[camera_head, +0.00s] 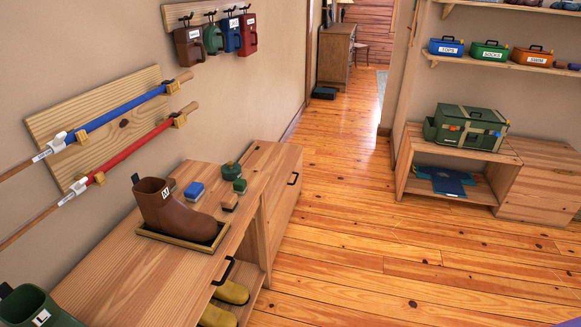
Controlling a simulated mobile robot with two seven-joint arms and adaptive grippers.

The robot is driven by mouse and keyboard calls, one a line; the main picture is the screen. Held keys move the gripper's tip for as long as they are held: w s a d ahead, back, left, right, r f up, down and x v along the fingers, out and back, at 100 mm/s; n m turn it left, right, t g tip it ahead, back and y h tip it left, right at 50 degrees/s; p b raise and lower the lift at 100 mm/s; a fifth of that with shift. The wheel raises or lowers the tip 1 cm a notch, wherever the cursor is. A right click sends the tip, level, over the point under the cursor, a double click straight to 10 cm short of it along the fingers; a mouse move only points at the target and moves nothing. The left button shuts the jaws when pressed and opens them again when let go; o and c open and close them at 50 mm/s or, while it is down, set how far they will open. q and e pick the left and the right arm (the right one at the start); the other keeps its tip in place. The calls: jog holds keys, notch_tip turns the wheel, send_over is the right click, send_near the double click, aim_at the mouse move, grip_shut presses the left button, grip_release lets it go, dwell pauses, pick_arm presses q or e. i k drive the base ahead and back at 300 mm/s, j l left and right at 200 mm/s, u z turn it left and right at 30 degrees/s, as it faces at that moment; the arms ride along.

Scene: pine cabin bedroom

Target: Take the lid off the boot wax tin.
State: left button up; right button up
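A small round dark green tin with a knob on top (231,171), which looks like the boot wax tin, stands on the wooden bench (130,275) near its far end. Its lid appears to be on; the tin is too small to make out the seam or any label. Neither of my grippers shows in this view.
A brown boot (178,212) stands on a tray (190,243) nearer on the bench. The floor (340,250) right of the bench is clear.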

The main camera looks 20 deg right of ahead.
aim_at(231, 168)
jog(key=i+l+u, duration=0.1)
jog(key=u, duration=0.3)
jog(key=i+l+u, duration=0.1)
jog(key=l+u, duration=0.15)
jog(key=u, duration=0.15)
jog(key=l+u, duration=0.2)
jog(key=u, duration=0.2)
jog(key=i+l+u, duration=0.1)
jog(key=l+u, duration=0.15)
jog(key=l, duration=0.3)
jog(key=l+u, duration=0.25)
jog(key=l, duration=0.3)
jog(key=l+u, duration=0.1)
jog(key=l, duration=1)
jog(key=k+l+u, duration=0.15)
jog(key=l, duration=0.95)
